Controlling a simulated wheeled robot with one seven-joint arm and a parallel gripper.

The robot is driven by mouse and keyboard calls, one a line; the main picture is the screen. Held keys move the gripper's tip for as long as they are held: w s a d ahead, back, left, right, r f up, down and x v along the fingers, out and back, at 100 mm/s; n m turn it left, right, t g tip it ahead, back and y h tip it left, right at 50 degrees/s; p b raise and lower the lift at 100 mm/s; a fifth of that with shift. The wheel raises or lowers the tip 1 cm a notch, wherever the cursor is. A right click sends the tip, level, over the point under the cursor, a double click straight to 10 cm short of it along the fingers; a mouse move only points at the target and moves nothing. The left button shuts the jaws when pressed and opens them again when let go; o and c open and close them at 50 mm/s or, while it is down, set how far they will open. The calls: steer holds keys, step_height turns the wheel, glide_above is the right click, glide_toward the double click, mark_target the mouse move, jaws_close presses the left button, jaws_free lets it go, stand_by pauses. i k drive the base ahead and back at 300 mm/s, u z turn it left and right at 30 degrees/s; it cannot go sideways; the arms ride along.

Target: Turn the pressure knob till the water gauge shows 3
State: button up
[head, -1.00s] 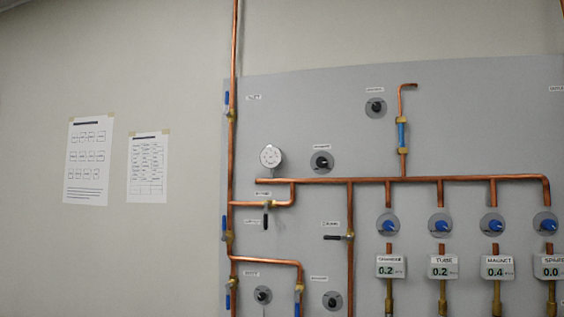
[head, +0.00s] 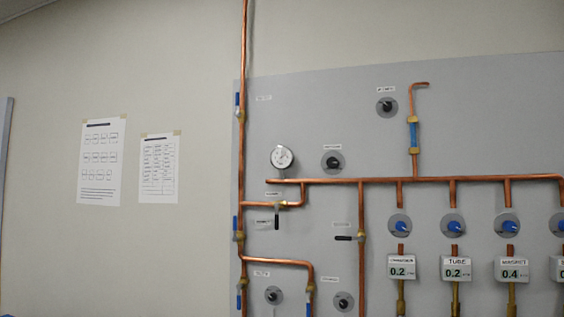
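A round white gauge (head: 282,158) sits on the grey panel, just above the horizontal copper pipe; its needle and numbers are too small to read. A black knob on a grey disc (head: 333,162) is right of the gauge, under a small label that I cannot read. Similar black knobs are at the upper middle (head: 387,106), lower left (head: 273,295) and lower middle (head: 343,301). I cannot tell from the labels which one is the pressure knob. My gripper is not in view.
Blue knobs (head: 400,225) line the right, above digital displays (head: 402,268) reading 0.2, 0.2 and 0.4. Copper pipes (head: 245,60) with blue and black-handled valves cross the panel (head: 320,110). Two paper sheets (head: 101,162) hang on the bare wall at left.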

mark_target(333, 162)
steer(key=z, duration=0.1)
steer(key=i, duration=1.25)
steer(key=u, duration=0.75)
